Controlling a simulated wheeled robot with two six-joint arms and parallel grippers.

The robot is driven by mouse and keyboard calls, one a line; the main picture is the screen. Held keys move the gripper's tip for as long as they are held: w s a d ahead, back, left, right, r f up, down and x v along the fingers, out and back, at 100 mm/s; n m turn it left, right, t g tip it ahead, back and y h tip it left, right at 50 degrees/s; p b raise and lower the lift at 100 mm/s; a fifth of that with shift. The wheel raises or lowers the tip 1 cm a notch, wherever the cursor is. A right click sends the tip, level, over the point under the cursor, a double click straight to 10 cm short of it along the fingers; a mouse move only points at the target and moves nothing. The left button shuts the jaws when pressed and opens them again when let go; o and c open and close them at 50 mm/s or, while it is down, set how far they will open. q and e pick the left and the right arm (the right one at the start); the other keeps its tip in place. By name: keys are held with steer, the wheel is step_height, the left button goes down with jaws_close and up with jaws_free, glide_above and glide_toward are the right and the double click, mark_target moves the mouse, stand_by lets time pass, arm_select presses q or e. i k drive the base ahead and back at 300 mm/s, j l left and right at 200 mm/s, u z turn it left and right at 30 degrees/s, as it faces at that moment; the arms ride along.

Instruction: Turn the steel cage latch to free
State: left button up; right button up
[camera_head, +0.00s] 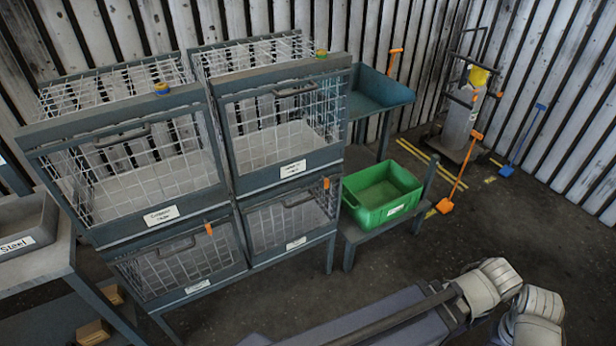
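Several wire cages stand in a two-by-two rack. The top left cage (130,165) and top right cage (275,115) have blue-grey frames, front handles and small white labels too small to read surely. A blue and yellow knob (161,88) sits on the top left cage's upper edge. A green and orange knob (321,53) sits on the top right one. Orange latches show on the lower left cage (209,229) and lower right cage (326,184). I cannot tell which cage is the steel one. Neither of my grippers is in view.
A grey tray (28,222) labelled "Steel" sits on a bench at the left. A green bin (382,192) stands on a low table right of the rack. A blue-grey tray table (378,90), shovels and a cart stand behind.

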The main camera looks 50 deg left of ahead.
mark_target(325, 181)
steer(key=i+l+u, duration=0.15)
steer(key=u, duration=0.3)
steer(key=i+l+u, duration=0.3)
steer(key=u, duration=0.2)
steer(key=i+l+u, duration=0.15)
steer(key=l+u, duration=0.15)
steer(key=u, duration=0.15)
steer(key=i+l+u, duration=0.15)
steer(key=l+u, duration=1.05)
